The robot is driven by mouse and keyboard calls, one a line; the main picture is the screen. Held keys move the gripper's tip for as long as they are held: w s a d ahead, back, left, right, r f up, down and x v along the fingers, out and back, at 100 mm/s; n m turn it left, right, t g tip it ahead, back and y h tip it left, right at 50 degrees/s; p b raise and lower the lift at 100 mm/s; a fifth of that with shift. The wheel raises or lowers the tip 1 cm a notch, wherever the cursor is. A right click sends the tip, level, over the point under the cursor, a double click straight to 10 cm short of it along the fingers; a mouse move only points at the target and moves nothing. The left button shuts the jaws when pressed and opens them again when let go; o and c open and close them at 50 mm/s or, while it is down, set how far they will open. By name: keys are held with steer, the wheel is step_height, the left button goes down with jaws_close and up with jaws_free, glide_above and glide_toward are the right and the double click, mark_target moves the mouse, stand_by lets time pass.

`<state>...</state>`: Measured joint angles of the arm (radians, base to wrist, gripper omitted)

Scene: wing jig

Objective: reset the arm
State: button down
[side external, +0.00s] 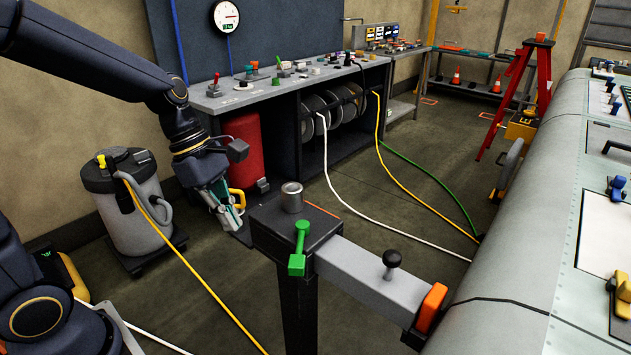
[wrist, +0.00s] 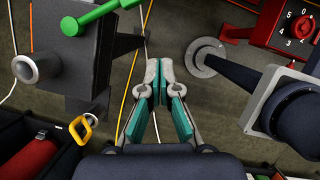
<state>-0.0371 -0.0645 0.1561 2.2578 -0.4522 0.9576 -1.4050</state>
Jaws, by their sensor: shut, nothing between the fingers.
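My gripper (side external: 228,212) hangs fingers-down over open floor, left of the jig stand, in the side external view. In the wrist view my gripper (wrist: 158,75) has its two teal-and-grey fingers together with nothing between them. The jig stand (side external: 335,262) has a dark post top and a grey beam reaching toward the wing. It carries a green clamp handle (side external: 299,250), a black knob (side external: 391,260) and an orange end pad (side external: 431,308). A metal cylinder (side external: 292,197) stands on the post top. My gripper is apart from all of these.
A grey canister (side external: 130,205) stands at the left and a red cylinder (side external: 246,150) under the workbench (side external: 290,88). The wing (side external: 540,235) fills the right side. Yellow, white and green hoses cross the floor. A red box with a dial (wrist: 290,22) shows in the wrist view.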

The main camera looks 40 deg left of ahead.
steer(key=s+a+r+m+t+y, duration=0.2)
steer(key=s+r+m+t+y, duration=0.2)
steer(key=m, duration=1.7)
steer(key=s+r, duration=0.2)
steer(key=s, duration=0.2)
steer(key=shift+s+a+r, duration=0.15)
steer(key=shift+a+r, duration=0.05)
steer(key=shift+r, duration=0.15)
